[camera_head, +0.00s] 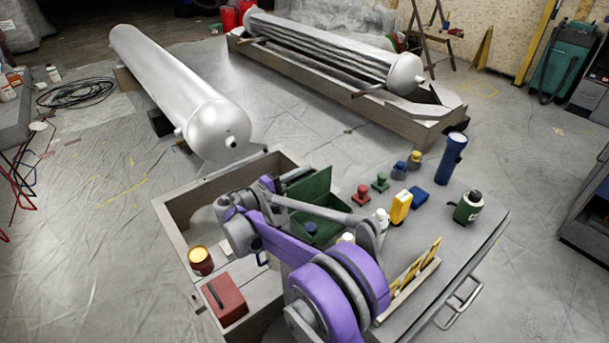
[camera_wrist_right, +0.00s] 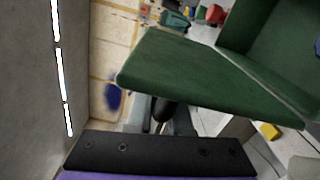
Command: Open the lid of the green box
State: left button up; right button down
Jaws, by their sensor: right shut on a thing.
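The green box (camera_head: 325,232) stands near the middle of the head view, at the edge of the grey tabletop, partly hidden behind my right arm. Its lid (camera_head: 312,186) is raised and tilted up, so part of the inside shows, with something blue in it. In the right wrist view the green lid panel (camera_wrist_right: 195,75) lies across the middle, close above the dark fingers. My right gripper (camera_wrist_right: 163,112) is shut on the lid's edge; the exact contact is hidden. In the head view my right gripper (camera_head: 270,186) is at the lid's left side. My left gripper is not in view.

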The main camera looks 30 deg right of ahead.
dwell(0.3)
jog(key=c, duration=0.8)
grip_release()
jog(key=shift+c, duration=0.2)
jog(key=a+p, duration=0.1)
jog(key=a, duration=0.9)
jog(key=shift+s+a, duration=0.4)
jog(key=shift+s, duration=0.05)
